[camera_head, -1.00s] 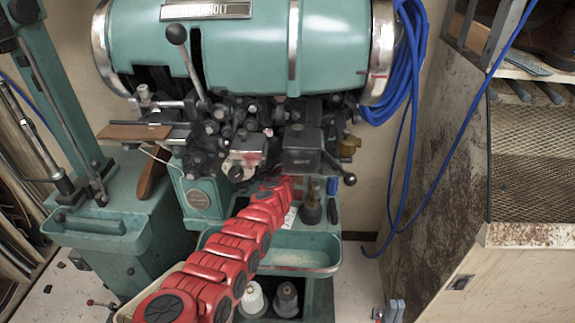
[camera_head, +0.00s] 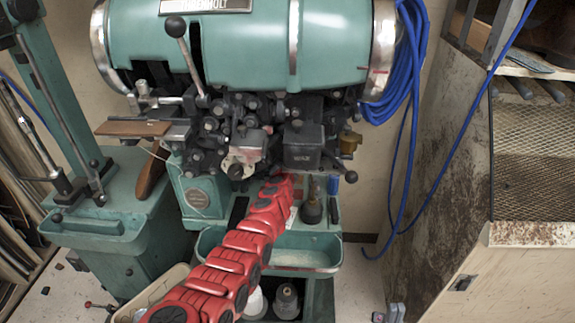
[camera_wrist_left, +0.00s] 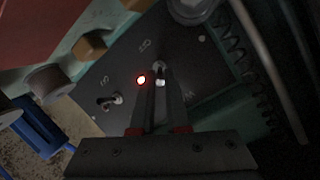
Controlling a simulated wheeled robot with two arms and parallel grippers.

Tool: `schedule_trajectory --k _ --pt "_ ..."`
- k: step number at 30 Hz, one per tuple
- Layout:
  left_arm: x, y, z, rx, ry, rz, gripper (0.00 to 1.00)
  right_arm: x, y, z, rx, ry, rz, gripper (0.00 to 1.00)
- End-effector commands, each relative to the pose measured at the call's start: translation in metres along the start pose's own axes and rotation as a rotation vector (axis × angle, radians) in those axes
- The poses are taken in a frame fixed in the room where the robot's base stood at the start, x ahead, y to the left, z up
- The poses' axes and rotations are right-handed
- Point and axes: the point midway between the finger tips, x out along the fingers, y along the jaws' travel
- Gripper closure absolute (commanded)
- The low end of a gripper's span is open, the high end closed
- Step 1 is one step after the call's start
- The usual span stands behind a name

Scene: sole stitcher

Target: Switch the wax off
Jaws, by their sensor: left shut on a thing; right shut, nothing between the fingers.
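In the left wrist view a dark switch panel (camera_wrist_left: 105,70) carries two small metal toggles and a glowing red lamp (camera_wrist_left: 141,79). One toggle (camera_wrist_left: 158,68) sits between the fingertips of my left gripper (camera_wrist_left: 160,84), which is shut on it. The other toggle (camera_wrist_left: 110,101) stands free to the left. The panel lettering is too dim to read, so I cannot tell which switch is the wax one. In the head view my red left arm reaches into the green stitching machine (camera_head: 240,50), hiding its gripper. My right gripper (camera_head: 389,312) is shut and empty at the bottom edge.
Blue cable (camera_head: 402,60) hangs down the machine's right side. A green tray (camera_head: 290,262) and thread spools (camera_head: 287,300) lie beside my left arm. Floor shows between machine and cabinet.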

Motion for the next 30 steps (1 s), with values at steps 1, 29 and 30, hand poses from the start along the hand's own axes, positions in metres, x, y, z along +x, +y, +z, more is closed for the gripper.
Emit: schedule_trajectory --k 1,29,30 --pt "0.002 0.006 0.006 -0.003 0.025 -0.015 1.00 -0.016 -0.001 0.003 0.000 0.000 0.000 1.00" --pt "-0.001 0.004 0.008 0.007 0.149 -0.101 0.56 -0.067 -0.003 0.011 0.000 0.000 0.000 1.00" --pt "-0.001 0.004 0.008 0.007 0.149 -0.101 0.56 -0.067 -0.003 0.011 0.000 0.000 0.000 1.00"
